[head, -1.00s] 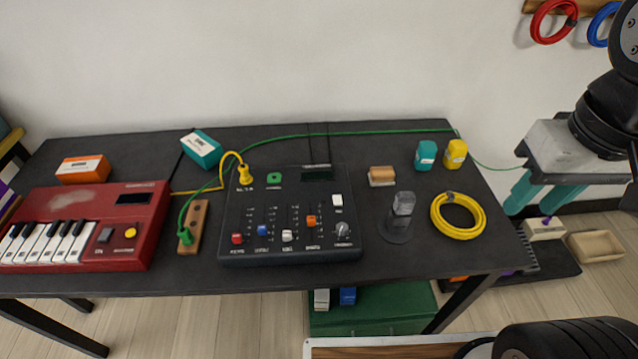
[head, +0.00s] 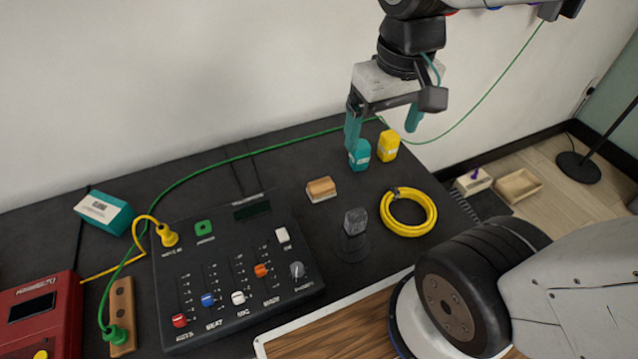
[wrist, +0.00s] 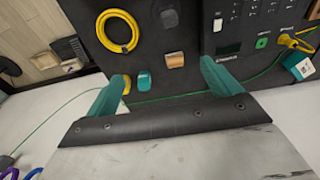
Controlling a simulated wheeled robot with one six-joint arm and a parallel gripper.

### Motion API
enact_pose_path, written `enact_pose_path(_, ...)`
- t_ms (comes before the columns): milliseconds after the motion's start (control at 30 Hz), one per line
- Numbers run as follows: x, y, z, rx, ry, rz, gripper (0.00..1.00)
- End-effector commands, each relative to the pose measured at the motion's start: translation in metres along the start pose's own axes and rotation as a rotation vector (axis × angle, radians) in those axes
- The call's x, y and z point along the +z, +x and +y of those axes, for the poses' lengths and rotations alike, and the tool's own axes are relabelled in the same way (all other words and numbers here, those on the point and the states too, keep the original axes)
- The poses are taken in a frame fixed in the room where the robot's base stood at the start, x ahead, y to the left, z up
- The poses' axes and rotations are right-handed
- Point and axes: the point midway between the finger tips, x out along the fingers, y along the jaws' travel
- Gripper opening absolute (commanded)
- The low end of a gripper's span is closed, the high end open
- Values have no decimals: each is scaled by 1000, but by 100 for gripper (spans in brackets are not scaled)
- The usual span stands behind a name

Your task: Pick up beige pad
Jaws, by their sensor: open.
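The beige pad (head: 321,188) is a small block with a tan top and a pale lower part, lying on the black table right of the mixer. It also shows in the wrist view (wrist: 175,61), beyond and between my fingertips. My gripper (head: 384,133) has teal fingers spread apart with nothing between them. In the head view it is above the table's back right part, over the teal and yellow blocks. In the wrist view my gripper (wrist: 165,82) points toward the table, apart from the pad.
A teal block (head: 360,154) and a yellow block (head: 388,146) stand right of the pad. A yellow cable coil (head: 409,229), a dark grey knob-like object (head: 354,236) and the black mixer (head: 232,276) are around it. A green cable (head: 235,160) runs along the back.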

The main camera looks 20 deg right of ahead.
Motion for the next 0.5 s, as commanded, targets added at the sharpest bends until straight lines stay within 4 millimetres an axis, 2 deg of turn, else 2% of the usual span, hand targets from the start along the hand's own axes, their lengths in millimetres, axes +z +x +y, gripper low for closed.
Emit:
enact_pose_path(33,-15,14,-2,0,-2,-20,89)
enact_pose_path(200,-62,60,-8,-2,-4,-41,89)
enact_pose_path(400,-106,128,-16,-2,-4,-67,89)
enact_pose_path(500,-121,164,-19,-2,-3,-78,89)
